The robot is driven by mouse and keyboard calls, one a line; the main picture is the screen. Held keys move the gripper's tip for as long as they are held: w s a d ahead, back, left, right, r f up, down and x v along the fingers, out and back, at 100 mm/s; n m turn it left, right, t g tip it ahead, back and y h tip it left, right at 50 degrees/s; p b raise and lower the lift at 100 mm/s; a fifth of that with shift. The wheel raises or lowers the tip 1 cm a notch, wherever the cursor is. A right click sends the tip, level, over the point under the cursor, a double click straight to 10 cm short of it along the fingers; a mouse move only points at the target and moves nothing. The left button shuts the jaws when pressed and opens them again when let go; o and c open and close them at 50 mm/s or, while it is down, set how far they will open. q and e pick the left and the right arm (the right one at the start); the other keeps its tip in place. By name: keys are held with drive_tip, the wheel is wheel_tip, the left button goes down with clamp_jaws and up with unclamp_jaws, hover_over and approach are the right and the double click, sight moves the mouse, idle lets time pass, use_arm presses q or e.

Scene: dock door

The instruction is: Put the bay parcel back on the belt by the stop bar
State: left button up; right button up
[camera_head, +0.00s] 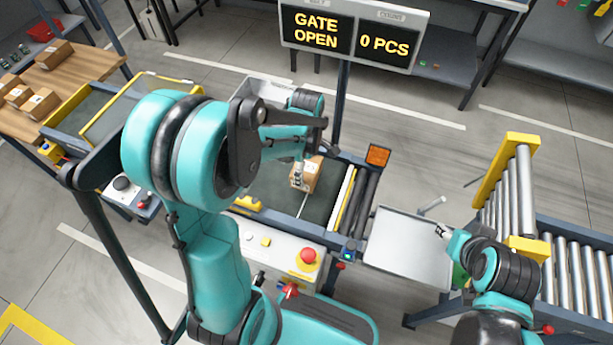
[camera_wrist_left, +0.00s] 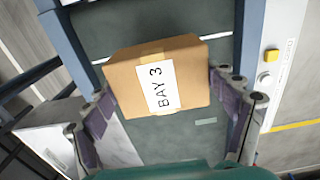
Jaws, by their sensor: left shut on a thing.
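The bay parcel, a brown box (camera_head: 312,172) with a white "BAY 3" label, is at the dark green belt (camera_head: 272,190). In the left wrist view the parcel (camera_wrist_left: 190,62) sits between the two finger pads. My left gripper (camera_head: 303,172) is shut on it from both sides; the arm hides part of the belt. I cannot tell whether the box's underside touches the belt. Pale and yellow bars (camera_head: 342,198) cross the belt's right end, right of the parcel; I cannot tell which is the stop bar. My right gripper (camera_head: 443,232) is by the grey tray; its fingers are too small to read.
The display (camera_head: 347,33) reads "GATE OPEN" and "0 PCS". A control panel with a red button (camera_head: 308,257) lies before the belt. A grey tray (camera_head: 405,250) is right of it, then a roller conveyor (camera_head: 575,265). Several boxes stand on a wooden table (camera_head: 75,72) at the left.

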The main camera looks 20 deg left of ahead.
use_arm(q)
drive_tip(key=shift+f+b, duration=0.9)
drive_tip(key=shift+f, duration=1.1)
drive_tip(key=shift+f, duration=0.15)
drive_tip(key=o, duration=1.2)
